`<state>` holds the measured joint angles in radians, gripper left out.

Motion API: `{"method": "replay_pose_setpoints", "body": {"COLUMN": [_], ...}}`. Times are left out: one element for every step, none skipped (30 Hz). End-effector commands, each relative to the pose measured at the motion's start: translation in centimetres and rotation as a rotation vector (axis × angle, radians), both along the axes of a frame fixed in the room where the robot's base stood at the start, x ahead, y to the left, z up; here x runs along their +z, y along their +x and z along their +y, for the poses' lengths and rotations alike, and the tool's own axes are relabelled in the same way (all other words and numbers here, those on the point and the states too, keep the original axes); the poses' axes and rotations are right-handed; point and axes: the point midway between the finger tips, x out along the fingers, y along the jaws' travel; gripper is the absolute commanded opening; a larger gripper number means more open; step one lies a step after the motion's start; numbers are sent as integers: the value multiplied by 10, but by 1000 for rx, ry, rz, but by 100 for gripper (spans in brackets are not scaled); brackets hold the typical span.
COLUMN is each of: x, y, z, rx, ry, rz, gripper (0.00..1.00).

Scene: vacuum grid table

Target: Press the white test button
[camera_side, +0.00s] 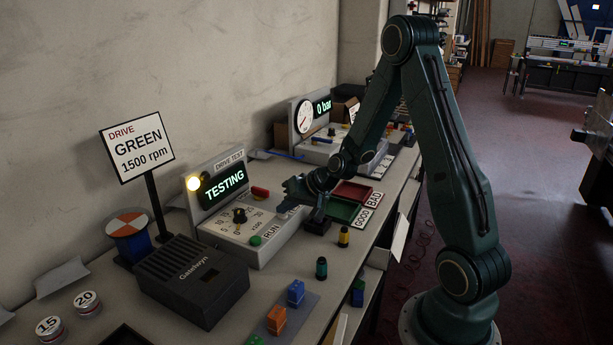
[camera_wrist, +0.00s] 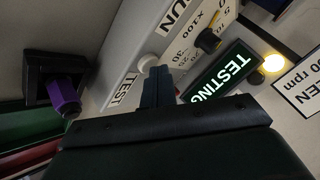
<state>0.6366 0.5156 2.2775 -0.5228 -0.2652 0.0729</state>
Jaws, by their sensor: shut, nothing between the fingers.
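The white test button (camera_wrist: 148,62) shows in the wrist view on the sloped panel of the drive test unit, near the TEST label (camera_wrist: 125,90). My gripper (camera_wrist: 157,72) is shut and empty, its fingertips right at the button and overlapping its edge in the picture. I cannot tell whether they press on it. In the side view my gripper (camera_side: 284,206) is low over the right end of the drive test unit (camera_side: 276,240) and hides the button. The unit's display (camera_side: 224,186) reads TESTING, and the lamp (camera_side: 193,183) beside it glows yellow.
The unit's panel also has a black dial (camera_side: 239,215), a green button (camera_side: 255,240) and a red part (camera_side: 260,192). A black block with a purple part (camera_wrist: 65,100) stands close to the gripper. Green (camera_side: 342,211) and red trays lie behind. A sign reads GREEN 1500 rpm (camera_side: 138,148).

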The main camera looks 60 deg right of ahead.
Motion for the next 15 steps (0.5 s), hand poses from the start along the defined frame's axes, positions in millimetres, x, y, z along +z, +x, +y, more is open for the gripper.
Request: {"method": "replay_pose_setpoints", "body": {"x": [1,2,3,4,5,7,8,10,12,13,14,15,16,16,17], "y": [0,0,0,0,0,0,0,0,0,0,0,0,0,0,0], "z": [0,0,0,0,0,0,0,0,0,0,0,0,0,0,0], "rx": [0,0,1,1,1,1,1,0,0,0,0,-1,-1,-1,-1], "ry": [0,0,-1,-1,-1,-1,-1,-1,-1,-1,-1,-1,-1,-1,-1], "rz": [1,1,1,1,1,1,1,1,1,1,1,1,1,1,1], "gripper": [0,0,0,0,0,0,0,0,0,0,0,0,0,0,0]}}
